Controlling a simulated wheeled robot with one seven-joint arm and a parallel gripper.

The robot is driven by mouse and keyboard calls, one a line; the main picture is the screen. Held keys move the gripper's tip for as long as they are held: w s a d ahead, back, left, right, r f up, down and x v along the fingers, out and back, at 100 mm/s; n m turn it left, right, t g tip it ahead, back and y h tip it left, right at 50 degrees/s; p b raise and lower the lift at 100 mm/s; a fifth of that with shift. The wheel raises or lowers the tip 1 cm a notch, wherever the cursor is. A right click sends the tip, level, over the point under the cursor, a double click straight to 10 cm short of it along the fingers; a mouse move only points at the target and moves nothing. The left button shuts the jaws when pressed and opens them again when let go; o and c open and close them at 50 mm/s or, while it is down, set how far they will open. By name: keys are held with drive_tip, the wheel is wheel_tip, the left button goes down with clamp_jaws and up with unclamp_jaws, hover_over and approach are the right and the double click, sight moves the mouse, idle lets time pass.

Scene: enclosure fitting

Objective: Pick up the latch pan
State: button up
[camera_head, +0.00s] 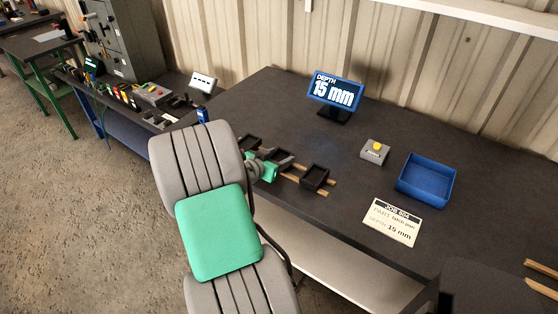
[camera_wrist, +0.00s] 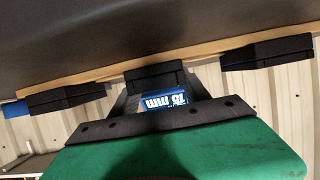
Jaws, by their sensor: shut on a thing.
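Three black pans sit in a row along light wooden rails at the front edge of the dark bench: a left pan (camera_head: 250,143), a middle pan (camera_head: 277,153) and a right pan (camera_head: 315,175). My gripper (camera_head: 283,162) is at the middle pan, shut on it and hiding part of it. In the wrist view the middle pan (camera_wrist: 155,77) is between my fingers. The left pan (camera_wrist: 66,99) and right pan (camera_wrist: 266,54) stand on either side, apart from the fingers. I cannot tell whether the held pan touches the rails.
A white card (camera_head: 391,222) names the latch pan and depth 15 mm. A blue bin (camera_head: 426,181), a grey box with a yellow button (camera_head: 375,151) and a "15 mm" display (camera_head: 335,91) stand on the bench. The bench middle is clear.

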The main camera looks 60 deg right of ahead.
drive_tip(key=shift+c, duration=1.4)
drive_tip(key=shift+r, duration=0.1)
